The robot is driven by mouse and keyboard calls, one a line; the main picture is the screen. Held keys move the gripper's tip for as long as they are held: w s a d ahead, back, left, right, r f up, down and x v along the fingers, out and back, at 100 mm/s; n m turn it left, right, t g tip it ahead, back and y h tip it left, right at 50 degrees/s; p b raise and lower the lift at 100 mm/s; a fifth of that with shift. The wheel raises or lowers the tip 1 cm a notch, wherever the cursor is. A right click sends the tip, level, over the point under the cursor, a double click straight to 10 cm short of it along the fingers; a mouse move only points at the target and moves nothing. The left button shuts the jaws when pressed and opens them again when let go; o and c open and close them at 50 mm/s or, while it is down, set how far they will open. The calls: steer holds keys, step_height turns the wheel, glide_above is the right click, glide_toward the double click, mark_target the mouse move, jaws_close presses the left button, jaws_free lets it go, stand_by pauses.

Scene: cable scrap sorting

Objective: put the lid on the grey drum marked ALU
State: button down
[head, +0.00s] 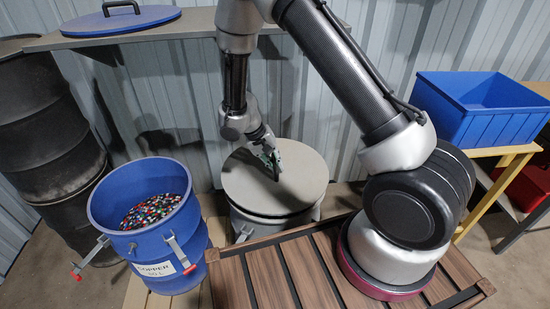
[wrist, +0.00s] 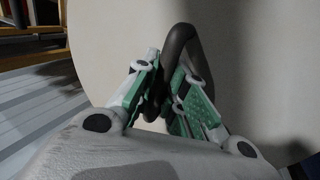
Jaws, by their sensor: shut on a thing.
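The round grey lid (head: 248,190) lies over the mouth of the grey drum (head: 268,228) in the head view and covers its opening. I cannot tell whether its rim touches the drum all round. The drum's ALU mark is not visible. My gripper (head: 271,163) is at the middle of the lid, shut on its dark handle. In the wrist view my gripper (wrist: 166,105) has the dark bent handle (wrist: 184,48) between its green-padded fingers, with the pale lid surface (wrist: 255,60) behind.
A blue drum (head: 198,240) labelled COPPER, full of coloured granules, stands left of the grey drum. A blue lid (head: 120,20) lies on a shelf (head: 195,24). A black drum (head: 40,125) stands far left. A blue bin (head: 490,125) sits right. A slatted wooden surface (head: 290,275) is in front.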

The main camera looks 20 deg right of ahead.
steer(key=shift+f, duration=1.65)
steer(key=c, duration=1.4)
jaws_free()
steer(key=v, duration=1.2)
